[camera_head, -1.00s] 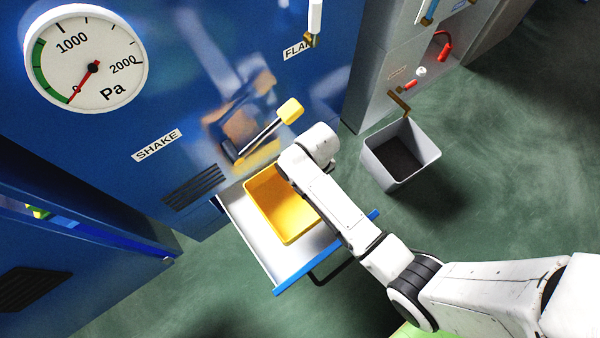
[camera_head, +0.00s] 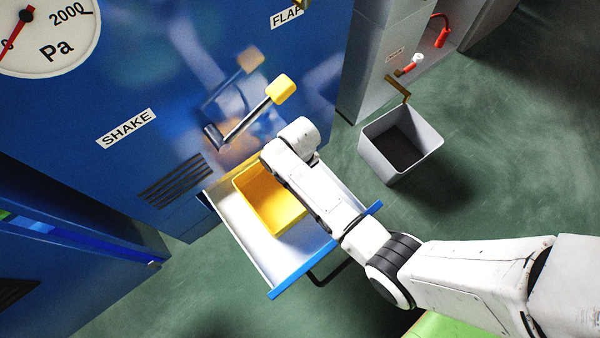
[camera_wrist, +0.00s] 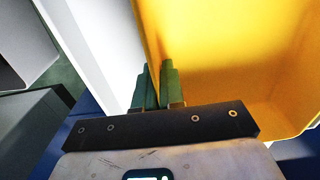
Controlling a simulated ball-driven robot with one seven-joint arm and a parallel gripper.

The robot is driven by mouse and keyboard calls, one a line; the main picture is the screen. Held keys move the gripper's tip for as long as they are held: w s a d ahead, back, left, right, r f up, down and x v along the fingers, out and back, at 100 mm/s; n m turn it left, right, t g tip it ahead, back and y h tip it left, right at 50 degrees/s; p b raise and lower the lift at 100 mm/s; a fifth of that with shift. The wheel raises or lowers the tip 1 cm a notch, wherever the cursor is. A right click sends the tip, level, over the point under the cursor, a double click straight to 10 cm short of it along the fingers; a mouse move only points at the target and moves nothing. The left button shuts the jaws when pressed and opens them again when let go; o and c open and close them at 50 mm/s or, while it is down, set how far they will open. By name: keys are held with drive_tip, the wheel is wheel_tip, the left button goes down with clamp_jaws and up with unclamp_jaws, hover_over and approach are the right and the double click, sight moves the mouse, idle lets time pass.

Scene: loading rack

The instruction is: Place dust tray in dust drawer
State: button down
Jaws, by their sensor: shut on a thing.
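The yellow dust tray (camera_head: 268,205) is in or just over the open white drawer with a blue front (camera_head: 300,276), toward its back and right side. Bare white drawer floor (camera_head: 243,232) shows to its left and front. I cannot tell whether the tray rests on the floor. In the wrist view the tray wall (camera_wrist: 215,50) fills the right side. My gripper (camera_wrist: 158,82) is shut on the tray's wall, with green fingers close together at its edge. A white drawer wall (camera_wrist: 90,45) is just left of the fingers. In the head view my arm hides the gripper and the tray's right side.
The blue cabinet (camera_head: 180,80) stands behind the drawer. A lever with a yellow knob (camera_head: 281,89) sticks out above the tray, close to my wrist. A grey bin (camera_head: 400,150) with dark contents stands on the floor at right. Green floor is clear in front of the drawer.

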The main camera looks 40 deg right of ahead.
drive_tip(key=shift+f, duration=0.15)
drive_tip(key=c, duration=1.2)
unclamp_jaws()
drive_tip(key=shift+c, duration=0.2)
wheel_tip(320, 180, up, 8)
drive_tip(key=p, duration=0.4)
drive_tip(key=s+d+r, duration=0.1)
drive_tip(key=s+r, duration=0.2)
drive_tip(key=s, duration=0.4)
drive_tip(key=s+d+r, duration=0.1)
drive_tip(key=s+r, duration=0.3)
drive_tip(key=s, duration=0.2)
drive_tip(key=s+d+r+t, duration=0.1)
drive_tip(key=s+r, duration=0.3)
drive_tip(key=s, duration=0.3)
drive_tip(key=shift+s+d, duration=0.25)
drive_tip(key=shift+s, duration=0.05)
drive_tip(key=shift+r, duration=0.1)
